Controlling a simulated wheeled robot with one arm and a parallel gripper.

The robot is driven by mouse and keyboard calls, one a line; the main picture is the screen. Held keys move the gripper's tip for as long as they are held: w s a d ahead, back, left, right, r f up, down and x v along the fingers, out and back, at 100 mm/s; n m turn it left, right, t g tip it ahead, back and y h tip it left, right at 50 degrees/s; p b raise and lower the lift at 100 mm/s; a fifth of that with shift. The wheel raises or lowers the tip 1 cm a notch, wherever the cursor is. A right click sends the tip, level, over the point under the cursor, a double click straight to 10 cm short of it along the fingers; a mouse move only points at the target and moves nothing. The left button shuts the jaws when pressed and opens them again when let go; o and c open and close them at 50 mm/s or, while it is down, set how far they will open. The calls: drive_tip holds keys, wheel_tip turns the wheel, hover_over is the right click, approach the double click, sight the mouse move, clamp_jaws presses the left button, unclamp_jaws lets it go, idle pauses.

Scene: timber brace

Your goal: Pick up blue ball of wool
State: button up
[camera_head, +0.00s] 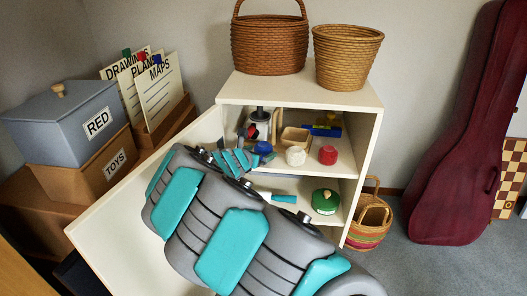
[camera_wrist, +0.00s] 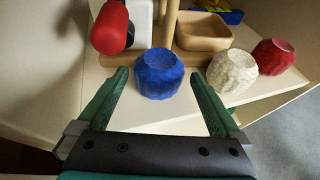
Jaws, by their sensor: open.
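The blue ball of wool (camera_wrist: 159,73) sits on the cabinet's upper shelf, centred ahead of my gripper in the wrist view. My gripper (camera_wrist: 160,82) is open, with one green finger on each side of the near part of the ball.
A wooden post (camera_wrist: 170,25) on a base stands behind the blue ball, with a red cylinder (camera_wrist: 110,27) to the left. A wooden bowl (camera_wrist: 203,30) is behind right. The open cabinet door (camera_head: 150,195) is at left. A green round tin (camera_head: 325,201) sits on the lower shelf.

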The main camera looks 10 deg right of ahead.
sight(264, 150)
drive_tip(key=shift+x, duration=1.75)
drive_tip(key=shift+c, duration=0.2)
drive_tip(key=c, duration=1.2)
